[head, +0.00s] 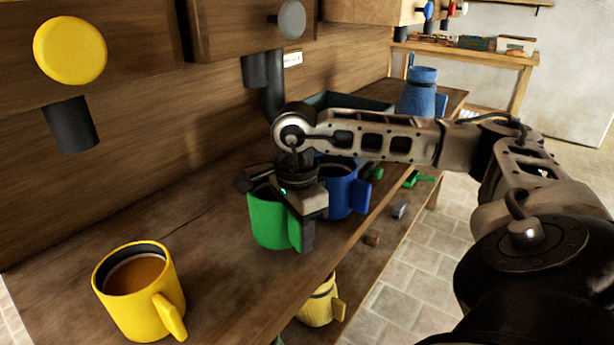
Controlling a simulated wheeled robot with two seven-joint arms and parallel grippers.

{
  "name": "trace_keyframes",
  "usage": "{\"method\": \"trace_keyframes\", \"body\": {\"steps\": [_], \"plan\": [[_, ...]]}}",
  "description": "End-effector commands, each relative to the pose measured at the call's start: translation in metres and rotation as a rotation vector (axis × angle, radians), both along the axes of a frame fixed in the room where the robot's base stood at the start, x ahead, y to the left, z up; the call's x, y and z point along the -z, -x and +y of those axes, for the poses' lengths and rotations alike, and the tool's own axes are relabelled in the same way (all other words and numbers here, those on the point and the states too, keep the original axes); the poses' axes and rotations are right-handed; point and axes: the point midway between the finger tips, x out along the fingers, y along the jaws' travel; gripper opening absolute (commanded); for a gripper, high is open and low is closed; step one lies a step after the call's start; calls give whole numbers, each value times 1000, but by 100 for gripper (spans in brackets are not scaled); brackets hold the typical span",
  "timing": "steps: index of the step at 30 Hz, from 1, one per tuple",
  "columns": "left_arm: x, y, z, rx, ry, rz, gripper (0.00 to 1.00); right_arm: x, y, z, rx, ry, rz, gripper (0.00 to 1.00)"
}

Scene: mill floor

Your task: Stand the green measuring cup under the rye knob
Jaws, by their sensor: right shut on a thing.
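The green measuring cup (267,220) is upright over the wooden counter, in front of the blue mug. My right gripper (302,215) is shut on its right side, at the handle; I cannot tell if its base touches the counter. A yellow knob (70,50) is at the upper left with a dark spout (70,126) below it. A grey knob (291,19) is further along, with a dark spout (265,80) below it. A small label (292,58) beside that spout is unreadable, so I cannot tell which knob is rye. My left gripper is out of view.
A yellow mug (168,275) with brown contents stands at the near left. A blue mug (342,195) stands just behind the green cup. A blue jug (423,92) and dark tray (330,98) are further back. A yellow cup (318,305) sits lower. The counter between the yellow and green cups is clear.

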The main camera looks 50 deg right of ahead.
Motion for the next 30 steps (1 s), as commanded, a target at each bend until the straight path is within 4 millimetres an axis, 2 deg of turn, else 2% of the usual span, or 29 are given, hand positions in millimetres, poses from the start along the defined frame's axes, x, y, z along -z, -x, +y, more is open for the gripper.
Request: {"method": "trace_keyframes", "body": {"steps": [18, 22, 30], "plan": [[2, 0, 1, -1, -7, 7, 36, 6, -57, -18, 0, 1, 1, 1], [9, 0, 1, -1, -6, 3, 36, 18, -55, -18, -1, 1, 1, 1], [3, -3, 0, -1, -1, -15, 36, 23, -55, -17, -1, 0, 0, 1]]}}
